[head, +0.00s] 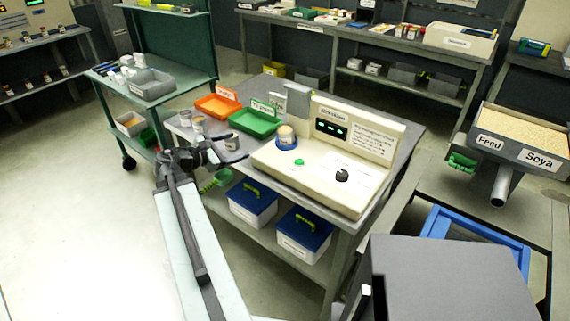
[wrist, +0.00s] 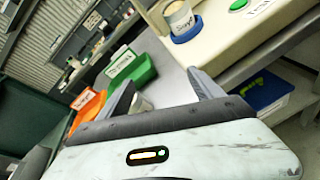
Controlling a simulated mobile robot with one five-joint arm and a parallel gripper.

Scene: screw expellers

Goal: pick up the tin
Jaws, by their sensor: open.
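In the head view, small cylindrical containers stand on the grey bench near its left edge: a pale tin (head: 198,125) and another small tin (head: 231,142) close to my fingers. My gripper (head: 238,151) is open at that bench edge. In the wrist view, my two fingers (wrist: 160,80) are spread, and part of a small pale tin (wrist: 145,103) shows low between them, nearer the left finger. Its lower part is hidden by my gripper. I cannot tell which container is the tin meant. Nothing appears held.
An orange tray (head: 218,106) and a green tray (head: 254,123) lie behind the tins. A cream machine (head: 325,170) fills the bench's right side, with a labelled jar (head: 286,134) on a blue ring. Blue-lidded boxes (head: 253,203) sit on the shelf below.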

